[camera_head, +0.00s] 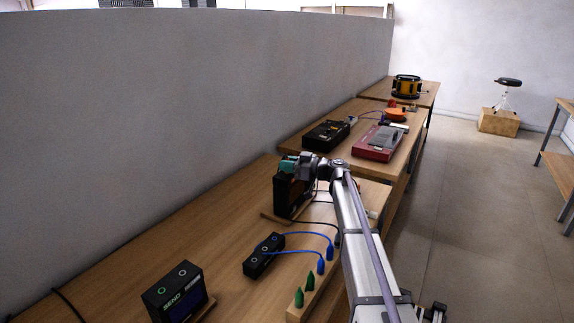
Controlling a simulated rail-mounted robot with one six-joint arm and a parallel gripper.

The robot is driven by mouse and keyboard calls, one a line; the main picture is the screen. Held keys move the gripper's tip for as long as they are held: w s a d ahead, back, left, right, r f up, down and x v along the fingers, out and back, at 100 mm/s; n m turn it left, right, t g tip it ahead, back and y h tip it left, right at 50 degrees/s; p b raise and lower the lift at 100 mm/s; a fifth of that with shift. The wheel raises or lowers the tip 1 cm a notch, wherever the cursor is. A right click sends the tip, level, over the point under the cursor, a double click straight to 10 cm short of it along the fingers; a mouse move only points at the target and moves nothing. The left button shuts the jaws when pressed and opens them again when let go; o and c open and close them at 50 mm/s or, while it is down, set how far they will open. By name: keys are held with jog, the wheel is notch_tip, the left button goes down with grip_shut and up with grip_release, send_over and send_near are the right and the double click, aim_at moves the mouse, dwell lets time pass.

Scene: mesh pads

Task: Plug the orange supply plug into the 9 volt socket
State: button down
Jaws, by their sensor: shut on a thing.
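My gripper (288,165), with teal fingertips, is at the top of an upright black box (283,200) with an orange-brown face, on the wooden bench. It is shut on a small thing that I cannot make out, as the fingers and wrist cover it. I cannot tell whether that thing touches the box. The orange supply plug cannot be made out for certain, and no 9 volt marking is readable. A dark cable (315,223) runs from near the box's foot to the right.
A low black box (264,256) has blue leads to blue plugs (321,267) in a wooden strip, beside green plugs (298,297). A black SEND box (173,292) stands nearer. Black (326,135) and red (377,142) devices lie beyond. A grey partition (150,130) borders the bench; its left part is clear.

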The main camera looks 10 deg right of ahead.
jog(key=c, duration=0.9)
grip_release()
jog(key=shift+f, duration=0.1)
jog(key=shift+c, duration=0.2)
jog(key=v, duration=1)
jog(key=shift+d, duration=0.4)
jog(key=shift+s, duration=0.1)
